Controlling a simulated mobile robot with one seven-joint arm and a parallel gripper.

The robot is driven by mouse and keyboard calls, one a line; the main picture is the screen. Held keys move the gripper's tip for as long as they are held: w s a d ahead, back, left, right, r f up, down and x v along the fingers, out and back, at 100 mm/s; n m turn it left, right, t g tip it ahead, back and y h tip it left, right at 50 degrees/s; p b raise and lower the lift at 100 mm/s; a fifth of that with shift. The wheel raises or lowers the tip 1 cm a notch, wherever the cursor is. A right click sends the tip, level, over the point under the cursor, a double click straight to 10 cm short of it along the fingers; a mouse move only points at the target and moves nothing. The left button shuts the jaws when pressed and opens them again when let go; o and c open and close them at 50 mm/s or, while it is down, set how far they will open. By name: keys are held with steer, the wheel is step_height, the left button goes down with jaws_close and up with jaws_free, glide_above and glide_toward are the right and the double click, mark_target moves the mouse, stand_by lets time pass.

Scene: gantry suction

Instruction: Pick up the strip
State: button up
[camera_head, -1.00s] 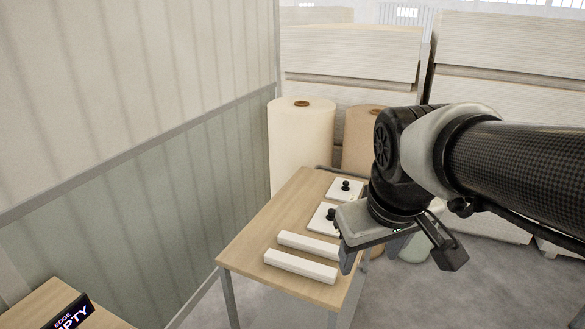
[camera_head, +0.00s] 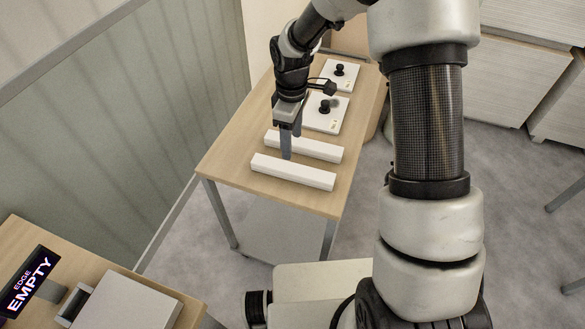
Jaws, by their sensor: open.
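Two long white strips lie side by side on the wooden table. The far strip (camera_head: 318,150) is partly hidden behind my gripper's fingers near its left end. The near strip (camera_head: 293,172) lies closer to the camera, and nearly all of it shows. My gripper (camera_head: 291,147) points down with its fingers apart and nothing seen between them. In the picture, its nearer fingertip falls across the far strip and ends by the near strip's far edge. I cannot tell its height above the table or whether it touches a strip.
Two white plates with black knobs, a nearer one (camera_head: 328,116) and a farther one (camera_head: 345,73), lie beyond the strips on the table (camera_head: 225,152). A second table at lower left holds a grey box (camera_head: 130,303) and an "EDGE EMPTY" sign (camera_head: 30,281). A wall stands left.

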glide_above(293, 168)
steer(key=f, duration=0.7)
steer(key=shift+s+a+f, duration=0.15)
steer(key=shift+s+f, duration=0.15)
steer(key=shift+f, duration=0.05)
steer(key=f, duration=0.5)
steer(key=shift+w+p, duration=0.3)
steer(key=c, duration=1.4)
